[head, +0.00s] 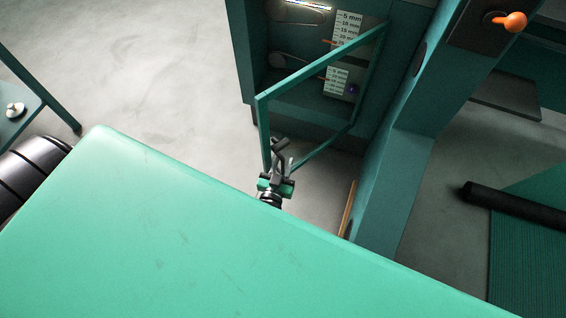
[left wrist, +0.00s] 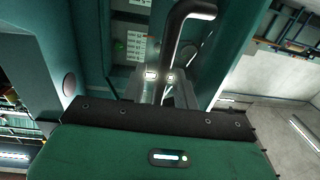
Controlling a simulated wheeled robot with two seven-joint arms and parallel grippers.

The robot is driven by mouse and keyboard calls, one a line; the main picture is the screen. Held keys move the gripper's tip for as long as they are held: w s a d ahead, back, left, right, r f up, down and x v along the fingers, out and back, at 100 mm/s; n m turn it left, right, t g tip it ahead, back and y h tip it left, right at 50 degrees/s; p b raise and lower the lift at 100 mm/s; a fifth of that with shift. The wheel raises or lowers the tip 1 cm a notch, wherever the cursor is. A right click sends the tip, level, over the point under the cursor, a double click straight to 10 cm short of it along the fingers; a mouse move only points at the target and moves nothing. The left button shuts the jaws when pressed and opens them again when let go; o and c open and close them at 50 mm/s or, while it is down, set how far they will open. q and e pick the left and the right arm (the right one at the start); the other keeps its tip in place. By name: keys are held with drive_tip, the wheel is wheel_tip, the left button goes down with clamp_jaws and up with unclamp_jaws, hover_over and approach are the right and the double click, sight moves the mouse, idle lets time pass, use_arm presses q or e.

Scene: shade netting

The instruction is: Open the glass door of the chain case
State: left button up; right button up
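The chain case (head: 243,50) stands at the upper middle of the head view, with chains and white size cards (head: 346,27) inside. Its glass door (head: 318,68), a thin teal frame, stands ajar, swung out from the right side of the case. My left gripper (head: 279,165) is at the free edge of the door. In the left wrist view the dark bent door handle (left wrist: 178,35) runs down between the two fingers (left wrist: 161,78), which appear closed on it. The card inside the case also shows there behind the handle (left wrist: 136,45). My right gripper is in neither view.
A large light green surface (head: 190,240) fills the foreground and hides most of my left arm. A teal post (head: 395,160) stands right of the case, with an orange knob (head: 515,21) above. A black roller (head: 515,207) lies at right. Grey floor (head: 160,70) is clear left of the case.

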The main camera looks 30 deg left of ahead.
use_arm(q)
drive_tip(key=shift+s, duration=0.15)
drive_tip(key=s+d, duration=0.2)
drive_tip(key=s, duration=1.1)
drive_tip(key=shift+s+d, duration=0.15)
drive_tip(key=shift+d, duration=0.05)
